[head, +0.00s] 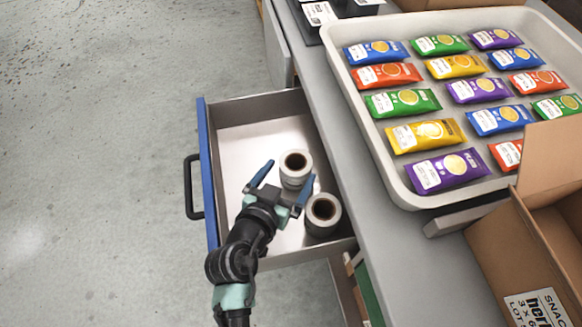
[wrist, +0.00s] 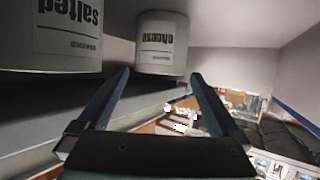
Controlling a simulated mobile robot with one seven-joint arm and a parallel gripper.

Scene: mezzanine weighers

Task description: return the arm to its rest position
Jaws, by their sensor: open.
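My gripper (head: 288,176) is open above the pulled-out metal drawer, its blue fingers spread and nothing clamped between them. A white label roll (head: 295,168) stands in the drawer by the fingertips; whether they touch it cannot be told. A second roll (head: 323,213) stands to the right of my gripper. In the wrist view, the open fingers (wrist: 160,73) show with a roll marked "cheese" (wrist: 162,45) beyond them and a larger roll marked "salted" (wrist: 67,35) at left, both lettered upside down. My arm reaches up from the bottom of the head view.
The drawer (head: 250,108) has a blue front and a black handle (head: 193,187). A pale tray (head: 395,172) of colourful sachets lies on the grey counter (head: 335,120). An open cardboard box (head: 500,250) stands at right. The floor at left is clear.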

